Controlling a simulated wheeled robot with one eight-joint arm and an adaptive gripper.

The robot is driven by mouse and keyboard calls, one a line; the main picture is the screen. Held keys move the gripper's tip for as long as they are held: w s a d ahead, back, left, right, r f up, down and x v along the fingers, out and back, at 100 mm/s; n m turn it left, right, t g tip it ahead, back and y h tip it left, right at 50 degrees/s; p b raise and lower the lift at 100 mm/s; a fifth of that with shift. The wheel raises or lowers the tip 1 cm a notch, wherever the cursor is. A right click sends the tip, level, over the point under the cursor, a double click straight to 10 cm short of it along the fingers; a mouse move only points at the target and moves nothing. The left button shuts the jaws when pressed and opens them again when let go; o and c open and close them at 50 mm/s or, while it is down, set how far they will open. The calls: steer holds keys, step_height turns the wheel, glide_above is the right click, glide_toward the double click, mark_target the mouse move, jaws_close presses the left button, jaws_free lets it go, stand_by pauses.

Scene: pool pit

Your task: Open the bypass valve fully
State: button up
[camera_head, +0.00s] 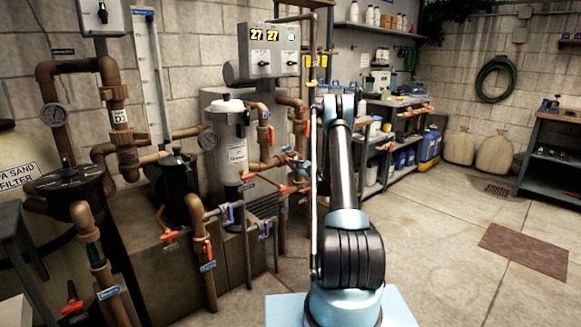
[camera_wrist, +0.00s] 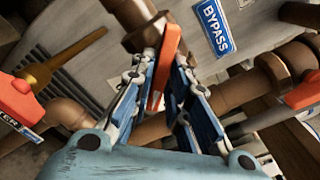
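In the head view my arm reaches into the pipework and hides most of the gripper and this valve.
Another orange-red handle (camera_wrist: 17,103) is at the left of the wrist view, and a red one (camera_wrist: 308,92) at the right. Brown pipes surround the gripper.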

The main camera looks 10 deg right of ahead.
jaws_close()
steer(key=n, duration=0.9)
steer(key=shift+s+a, duration=0.1)
steer(key=o, duration=0.8)
jaws_free()
steer(key=shift+f, duration=0.1)
